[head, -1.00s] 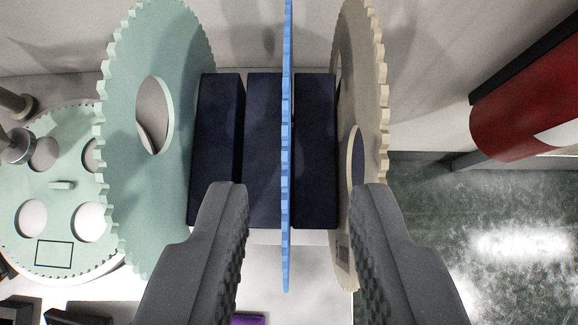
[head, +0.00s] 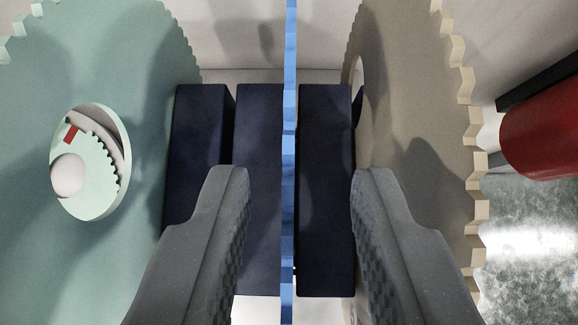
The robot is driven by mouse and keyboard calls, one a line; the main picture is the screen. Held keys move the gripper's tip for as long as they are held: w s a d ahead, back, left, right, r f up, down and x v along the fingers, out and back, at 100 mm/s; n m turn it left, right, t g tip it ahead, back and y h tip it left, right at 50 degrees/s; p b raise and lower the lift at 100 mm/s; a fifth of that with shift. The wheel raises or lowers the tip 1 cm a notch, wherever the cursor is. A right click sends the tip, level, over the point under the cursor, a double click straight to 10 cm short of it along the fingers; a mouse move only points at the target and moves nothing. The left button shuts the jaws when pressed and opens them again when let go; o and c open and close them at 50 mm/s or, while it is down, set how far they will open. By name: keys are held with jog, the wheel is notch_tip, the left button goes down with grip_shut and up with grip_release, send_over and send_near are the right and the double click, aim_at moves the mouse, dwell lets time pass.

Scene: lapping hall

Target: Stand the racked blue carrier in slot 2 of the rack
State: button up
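The blue carrier (head: 289,150) stands upright in the dark rack (head: 326,190), seen edge-on as a thin toothed strip in the middle of the head view. Dark rack blocks stand on both sides of it. My gripper (head: 300,180) is open, with one finger to the left and one to the right of the blue carrier, apart from it. A green carrier (head: 140,200) stands upright at the left of the rack, and a beige carrier (head: 425,130) stands upright at the right. The slot numbers are not visible.
A red cylinder (head: 545,135) is at the right, beyond the beige carrier. A pale wall (head: 230,40) lies behind the rack. The green and beige carriers stand close outside my fingers, leaving little side room. Shiny grey floor (head: 530,250) shows at the lower right.

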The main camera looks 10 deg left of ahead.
aim_at(289, 180)
jog(key=shift+a+p+x, duration=0.2)
jog(key=shift+p+x, duration=0.15)
jog(key=shift+x, duration=1.6)
jog(key=shift+s, duration=0.1)
grip_shut()
